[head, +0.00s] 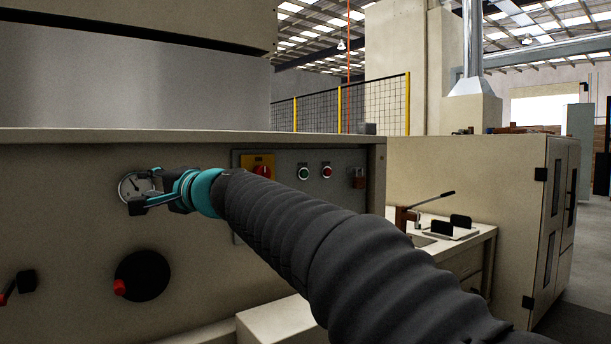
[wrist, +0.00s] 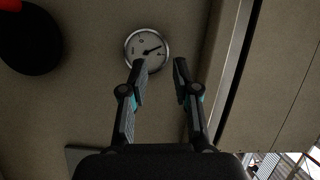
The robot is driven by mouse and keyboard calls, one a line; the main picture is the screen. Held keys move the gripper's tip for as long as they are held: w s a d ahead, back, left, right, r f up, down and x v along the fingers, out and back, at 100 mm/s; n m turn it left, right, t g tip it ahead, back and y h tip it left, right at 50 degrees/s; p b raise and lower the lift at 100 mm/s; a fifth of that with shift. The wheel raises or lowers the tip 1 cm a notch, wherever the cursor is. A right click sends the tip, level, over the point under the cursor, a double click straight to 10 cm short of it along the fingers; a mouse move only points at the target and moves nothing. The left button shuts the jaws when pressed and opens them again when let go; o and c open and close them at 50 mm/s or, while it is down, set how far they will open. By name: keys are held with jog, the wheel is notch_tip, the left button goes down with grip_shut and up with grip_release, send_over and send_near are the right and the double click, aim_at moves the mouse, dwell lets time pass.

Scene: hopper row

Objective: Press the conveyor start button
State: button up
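A green button (head: 304,173) and a red button (head: 327,170) sit side by side on the control panel (head: 285,163) of the beige machine in the head view. Their labels are too small to read; the green one looks like a start button. My gripper (head: 143,190) is well left of both buttons, in front of a round dial gauge (head: 127,189). In the wrist view my gripper (wrist: 159,64) is open and empty, its fingers apart, with the gauge (wrist: 147,42) just beyond the left fingertip. Neither button shows in the wrist view.
A red rotary switch (head: 262,170) on a yellow plate is left of the green button. A black disc with a red knob (head: 142,276) is below the gauge. A ledge (head: 190,136) runs above the panel.

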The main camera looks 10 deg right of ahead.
grip_shut()
dwell(1.0)
